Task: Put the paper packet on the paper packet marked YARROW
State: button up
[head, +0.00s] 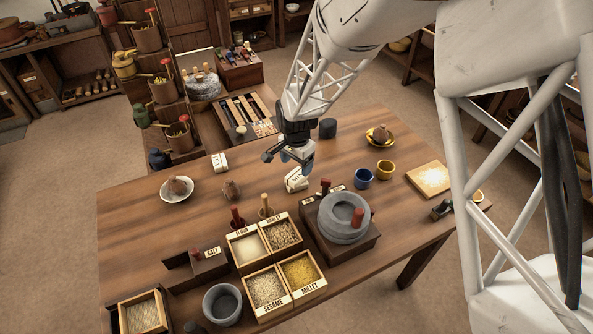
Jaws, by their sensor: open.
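One white paper packet (295,182) lies on the table directly below my gripper (287,163), its printed label too small to read. A second white paper packet (220,162) stands or lies further left near the table's back edge; its label is also unreadable. I cannot tell which packet is marked YARROW. My gripper is open, pointing down close over the nearer packet, and partly hides its upper end. I cannot tell whether the fingers touch it.
A stone quern (343,218) stands just right and in front. Boxes of grain (284,275) fill the front middle. A blue cup (363,178) and a yellow cup (385,168) stand to the right. A white dish (165,194) is at left. Bare wood lies between the packets.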

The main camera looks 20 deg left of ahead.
aim_at(298, 174)
notch_tip(298, 174, up, 7)
jog(key=shift+f, duration=0.2)
dwell(1.0)
jog(key=s+d+r+n+t, duration=0.1)
jog(key=s+d+r, duration=0.3)
jog(key=d+r, duration=0.65)
jog(key=s+d+r+n, duration=0.1)
jog(key=s+d+r, duration=0.45)
jog(key=d, duration=0.85)
jog(key=s+d+r+n, duration=0.1)
jog(key=s+d+r, duration=0.2)
jog(key=s+d, duration=0.5)
jog(key=s+d+r+n+t, duration=0.1)
jog(key=s+d+r, duration=0.1)
jog(key=s+d, duration=0.6)
jog(key=shift+s+d+r+t, duration=0.3)
jog(key=shift+s+r, duration=0.1)
jog(key=shift+s, duration=0.6)
